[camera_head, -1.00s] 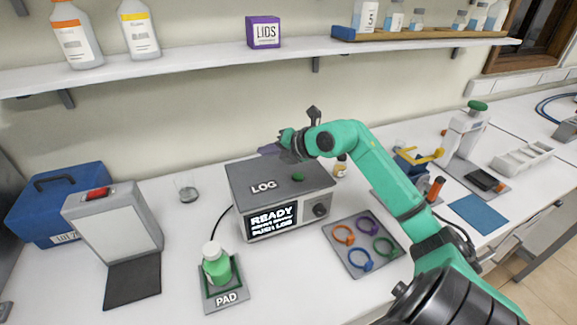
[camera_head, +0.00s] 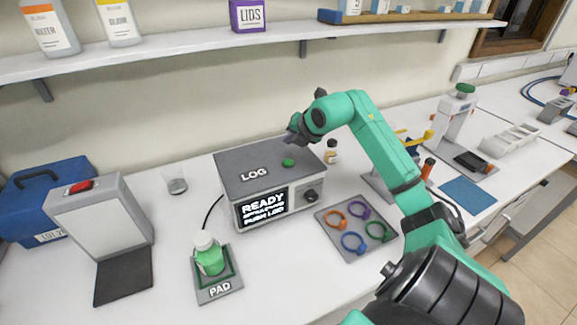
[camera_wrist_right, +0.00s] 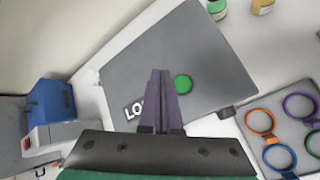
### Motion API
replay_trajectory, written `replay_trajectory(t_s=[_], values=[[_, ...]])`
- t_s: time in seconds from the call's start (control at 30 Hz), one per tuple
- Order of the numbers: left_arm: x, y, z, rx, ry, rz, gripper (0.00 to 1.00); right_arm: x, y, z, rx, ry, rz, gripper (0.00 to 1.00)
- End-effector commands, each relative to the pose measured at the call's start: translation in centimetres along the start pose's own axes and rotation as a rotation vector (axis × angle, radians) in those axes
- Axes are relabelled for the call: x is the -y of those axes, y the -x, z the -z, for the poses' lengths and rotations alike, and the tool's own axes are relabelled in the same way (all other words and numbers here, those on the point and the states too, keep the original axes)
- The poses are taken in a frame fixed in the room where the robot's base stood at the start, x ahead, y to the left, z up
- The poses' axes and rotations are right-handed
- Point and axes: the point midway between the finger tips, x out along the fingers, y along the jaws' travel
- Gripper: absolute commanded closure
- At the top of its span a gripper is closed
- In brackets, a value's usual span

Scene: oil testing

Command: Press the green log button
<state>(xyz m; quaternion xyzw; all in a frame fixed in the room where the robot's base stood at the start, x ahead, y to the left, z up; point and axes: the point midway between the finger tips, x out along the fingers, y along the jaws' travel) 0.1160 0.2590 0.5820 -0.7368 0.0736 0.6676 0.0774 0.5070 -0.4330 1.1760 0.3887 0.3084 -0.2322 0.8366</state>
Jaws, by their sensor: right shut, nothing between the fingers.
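The green log button (camera_head: 288,163) sits on top of a grey box (camera_head: 236,166) marked LOG, whose screen (camera_head: 262,208) reads READY and PUSH LOG. The button also shows in the right wrist view (camera_wrist_right: 183,83), just right of the fingertips. My right gripper (camera_head: 293,136) is above the back part of the box, behind the button in the head view. Its dark fingers (camera_wrist_right: 160,73) are together and empty. They look apart from the button; the exact height above the box is hard to tell. My left gripper is not in view.
A green-filled bottle (camera_head: 208,256) stands on the PAD plate (camera_head: 220,290) in front of the box. A tray (camera_head: 337,236) of coloured rings lies to the box's right. A small amber bottle (camera_head: 331,152) stands behind it. A shelf (camera_head: 190,62) runs above.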

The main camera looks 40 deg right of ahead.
Motion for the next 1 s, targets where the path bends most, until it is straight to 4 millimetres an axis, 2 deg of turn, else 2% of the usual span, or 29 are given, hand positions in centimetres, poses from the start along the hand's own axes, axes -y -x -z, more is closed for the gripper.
replay_trajectory(t_s=[0.03, 0.13, 0.2, 0.3, 1.0], values=[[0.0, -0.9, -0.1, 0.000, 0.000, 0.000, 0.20, 0.6, -0.9, 0.7, -0.001, -0.001, 0.000, 1.00], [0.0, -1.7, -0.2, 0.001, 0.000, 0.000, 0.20, 1.4, -1.9, 1.5, -0.002, -0.002, 0.000, 1.00], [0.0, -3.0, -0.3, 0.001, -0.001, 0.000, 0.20, 2.1, -2.8, 2.1, 0.000, 0.000, 0.000, 1.00], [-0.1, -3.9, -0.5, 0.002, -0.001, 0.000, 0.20, 2.5, -3.4, 2.5, 0.000, 0.000, 0.000, 1.00], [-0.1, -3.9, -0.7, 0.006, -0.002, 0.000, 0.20, 2.5, -3.4, 2.5, 0.000, 0.000, -0.001, 1.00]])
